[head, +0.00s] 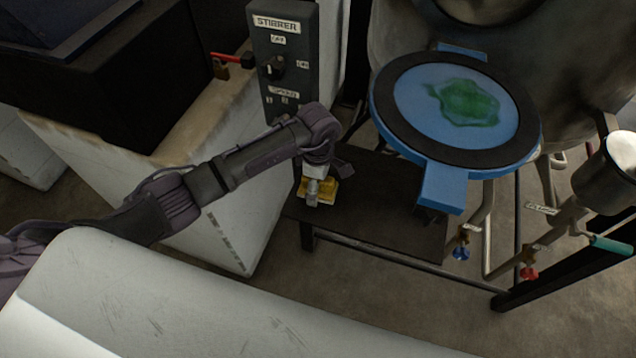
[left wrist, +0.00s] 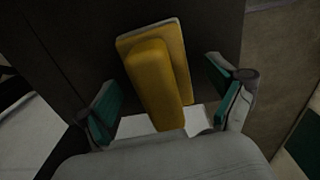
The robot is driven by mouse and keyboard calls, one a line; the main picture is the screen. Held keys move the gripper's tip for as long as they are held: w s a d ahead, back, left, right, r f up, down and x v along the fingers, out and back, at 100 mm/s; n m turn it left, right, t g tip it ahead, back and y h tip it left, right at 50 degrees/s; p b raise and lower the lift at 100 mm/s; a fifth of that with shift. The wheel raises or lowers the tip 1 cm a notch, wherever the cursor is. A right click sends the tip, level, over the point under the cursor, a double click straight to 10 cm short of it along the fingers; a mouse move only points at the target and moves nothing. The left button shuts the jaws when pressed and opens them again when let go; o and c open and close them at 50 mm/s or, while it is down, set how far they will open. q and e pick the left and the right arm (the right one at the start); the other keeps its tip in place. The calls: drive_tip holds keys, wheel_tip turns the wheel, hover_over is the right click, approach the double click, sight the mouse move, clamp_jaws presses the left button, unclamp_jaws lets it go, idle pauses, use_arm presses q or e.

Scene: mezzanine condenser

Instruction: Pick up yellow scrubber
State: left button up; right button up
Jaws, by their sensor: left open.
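The yellow scrubber (head: 318,190) lies on a dark bench top (head: 375,215), near its left end, in the head view. It is partly hidden there by my left gripper (head: 313,190), which is above it. In the left wrist view the scrubber (left wrist: 157,80) shows as a yellow block with a raised handle and a pale edge. My left gripper (left wrist: 165,105) is open, with its green-padded fingers on either side of the scrubber's near end. I see a gap between each finger and the scrubber. My right gripper is in neither view.
A blue round hatch (head: 455,110) with a green stain overhangs the bench's right part. Pipes with blue (head: 461,252) and red (head: 529,273) valve handles are right of the bench.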

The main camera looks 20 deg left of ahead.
use_arm(q)
drive_tip(key=c, duration=1.4)
drive_tip(key=shift+o, duration=0.2)
drive_tip(key=shift+r, duration=0.1)
wheel_tip(320, 180, up, 10)
drive_tip(key=shift+b, duration=1.1)
